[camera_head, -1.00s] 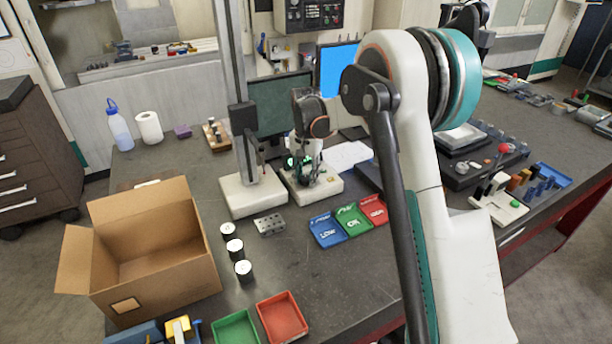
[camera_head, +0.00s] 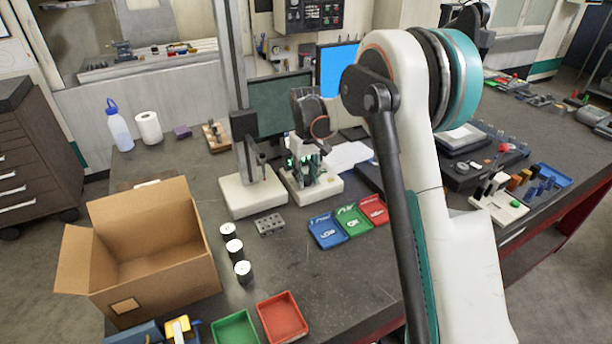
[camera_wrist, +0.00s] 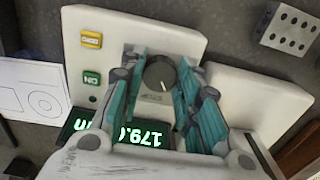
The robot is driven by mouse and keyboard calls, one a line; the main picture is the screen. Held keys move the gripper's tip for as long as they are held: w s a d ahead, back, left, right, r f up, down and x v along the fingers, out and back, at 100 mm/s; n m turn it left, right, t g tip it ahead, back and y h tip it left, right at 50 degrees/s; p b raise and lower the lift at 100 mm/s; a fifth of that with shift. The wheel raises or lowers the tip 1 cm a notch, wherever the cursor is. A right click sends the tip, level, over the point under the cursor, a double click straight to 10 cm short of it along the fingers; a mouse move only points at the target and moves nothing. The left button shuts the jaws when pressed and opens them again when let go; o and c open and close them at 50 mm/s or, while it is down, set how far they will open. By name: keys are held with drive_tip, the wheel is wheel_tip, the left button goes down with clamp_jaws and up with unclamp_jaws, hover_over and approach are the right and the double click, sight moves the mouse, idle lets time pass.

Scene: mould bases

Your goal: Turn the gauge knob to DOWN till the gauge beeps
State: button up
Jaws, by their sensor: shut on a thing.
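The gauge is a white block with a dark round knob (camera_wrist: 160,74), a lit green display (camera_wrist: 128,136), a yellow button (camera_wrist: 91,39) and a green ON button (camera_wrist: 91,79) in the wrist view. The display appears upside down and reads about 179; its other characters are partly hidden. A white mark on the knob points towards the picture's lower right. My gripper (camera_wrist: 161,86) has its teal fingers on both sides of the knob, shut on it. In the head view, the gauge's white base (camera_head: 327,191) stands at the bench's middle, with my gripper (camera_head: 305,164) over it.
A white stand base (camera_head: 240,200) with a tall column is close left of the gauge. Blue, green and red trays (camera_head: 351,219) lie in front.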

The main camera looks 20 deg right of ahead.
sight(306, 178)
drive_tip(key=shift+n, duration=0.7)
drive_tip(key=o, duration=1.1)
wheel_tip(306, 178, up, 12)
